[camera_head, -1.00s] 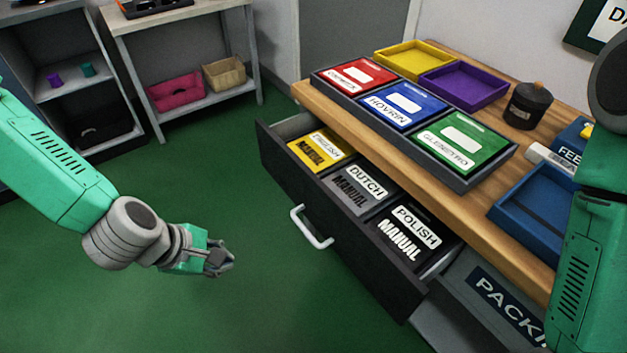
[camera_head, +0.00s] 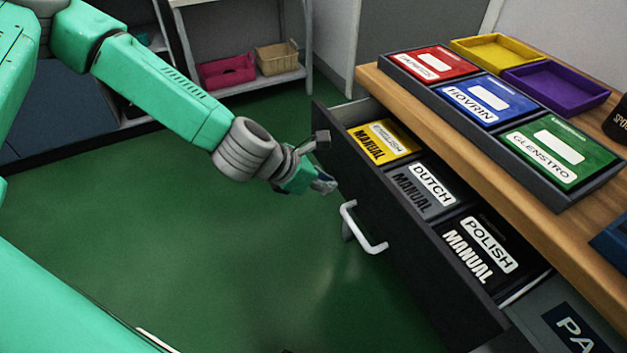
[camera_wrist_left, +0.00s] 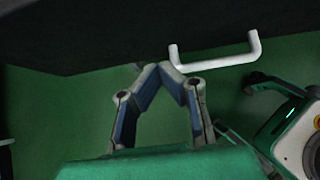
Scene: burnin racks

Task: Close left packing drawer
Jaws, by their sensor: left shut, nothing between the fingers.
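The left packing drawer (camera_head: 400,230) is a dark drawer pulled out from under the wooden table. It holds a yellow manual (camera_head: 384,142), a grey Dutch manual (camera_head: 424,189) and a black Polish manual (camera_head: 478,250). Its white handle (camera_head: 362,230) is on the front; it also shows in the left wrist view (camera_wrist_left: 215,68). My left gripper (camera_head: 328,184) is shut and empty, just in front of the drawer front, up and left of the handle. In the left wrist view its fingertips (camera_wrist_left: 163,70) meet near the drawer's dark front (camera_wrist_left: 90,35). My right gripper is not in view.
On the wooden tabletop (camera_head: 480,150) are red, blue and green boxes in a dark tray (camera_head: 565,203), plus yellow (camera_head: 490,50) and purple (camera_head: 556,87) trays. A shelf with pink (camera_head: 228,72) and tan (camera_head: 277,57) bins stands behind. The green floor (camera_head: 200,240) before the drawer is clear.

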